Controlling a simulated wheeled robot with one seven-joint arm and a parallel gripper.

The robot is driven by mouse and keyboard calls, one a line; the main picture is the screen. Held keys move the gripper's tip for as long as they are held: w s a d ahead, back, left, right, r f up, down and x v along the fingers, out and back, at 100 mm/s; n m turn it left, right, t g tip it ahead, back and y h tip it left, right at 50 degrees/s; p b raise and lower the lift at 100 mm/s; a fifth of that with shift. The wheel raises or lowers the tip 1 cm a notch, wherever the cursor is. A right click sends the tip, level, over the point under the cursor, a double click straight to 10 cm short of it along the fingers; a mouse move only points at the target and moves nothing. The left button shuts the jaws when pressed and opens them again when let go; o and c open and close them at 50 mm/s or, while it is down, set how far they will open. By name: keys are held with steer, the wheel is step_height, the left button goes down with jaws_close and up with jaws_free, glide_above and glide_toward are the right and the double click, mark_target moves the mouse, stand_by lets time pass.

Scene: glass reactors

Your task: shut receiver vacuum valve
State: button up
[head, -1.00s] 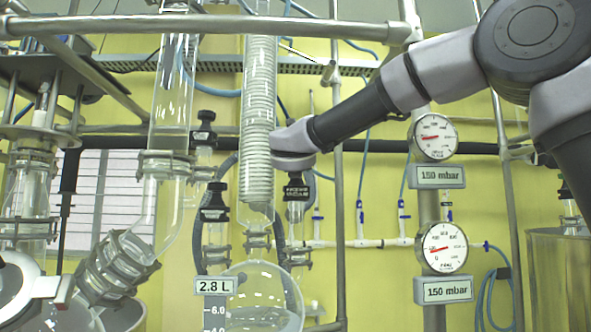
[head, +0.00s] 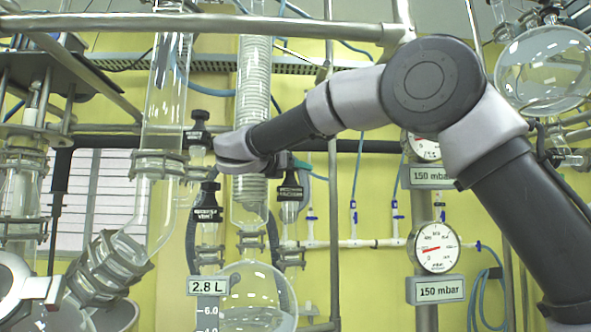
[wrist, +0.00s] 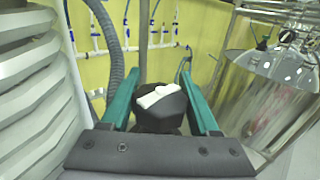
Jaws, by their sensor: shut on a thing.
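A white pointer bar on the knob's top is slightly slanted in that view.
The receiver vent valve (head: 207,214) and another black-capped valve (head: 197,137) stand to the left. The glass condenser (head: 250,205) is close beside my gripper. A round receiver flask (head: 258,300) is below. Pressure gauges (head: 436,247) are at right, reading against 150 mbar plates.

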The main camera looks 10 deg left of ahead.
stand_by(0.3)
steer(key=o, duration=1.4)
